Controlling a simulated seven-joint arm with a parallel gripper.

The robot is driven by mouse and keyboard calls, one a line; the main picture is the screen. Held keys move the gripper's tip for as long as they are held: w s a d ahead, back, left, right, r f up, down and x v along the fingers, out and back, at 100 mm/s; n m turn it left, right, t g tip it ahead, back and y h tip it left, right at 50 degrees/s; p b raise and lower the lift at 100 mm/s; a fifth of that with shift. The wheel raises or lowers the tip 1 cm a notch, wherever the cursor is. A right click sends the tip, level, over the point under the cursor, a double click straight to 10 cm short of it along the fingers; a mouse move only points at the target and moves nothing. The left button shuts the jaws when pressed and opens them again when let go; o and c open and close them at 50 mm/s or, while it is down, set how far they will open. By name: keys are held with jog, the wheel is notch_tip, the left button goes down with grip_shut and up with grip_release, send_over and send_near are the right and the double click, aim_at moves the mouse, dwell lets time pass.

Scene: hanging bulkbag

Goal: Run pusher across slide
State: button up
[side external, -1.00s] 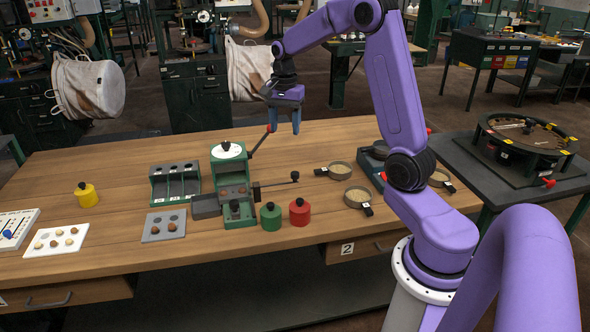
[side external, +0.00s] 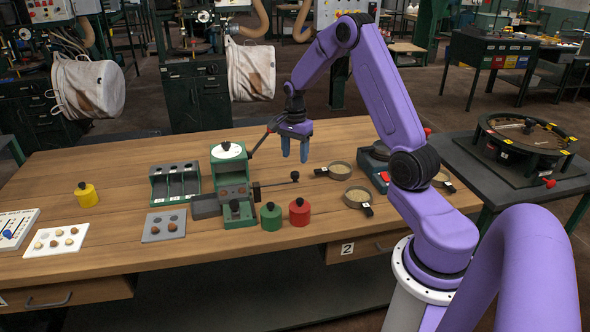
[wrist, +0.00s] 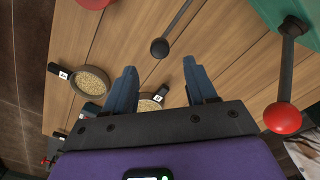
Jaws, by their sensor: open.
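A green device (side external: 231,178) with a white dial on top stands mid-table. A dark rod with a black knob (side external: 295,176), which looks like the pusher, sticks out of its right side. The rod and knob (wrist: 160,47) also show in the wrist view, ahead of my fingers. A grey block, perhaps the slide (side external: 206,206), juts out at the device's lower left. A lever with a red ball (wrist: 283,117) rises at the device's upper right. My gripper (side external: 295,150) is open and empty, pointing down above and behind the black knob. Its blue fingers (wrist: 163,90) touch nothing.
Green (side external: 271,216) and red (side external: 299,211) weights stand in front of the rod. A green three-bay bin (side external: 175,184) and a grey tray (side external: 164,225) are left of the device. The table behind is clear.

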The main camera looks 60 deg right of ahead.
aim_at(295, 173)
jog(key=shift+f, duration=3.2)
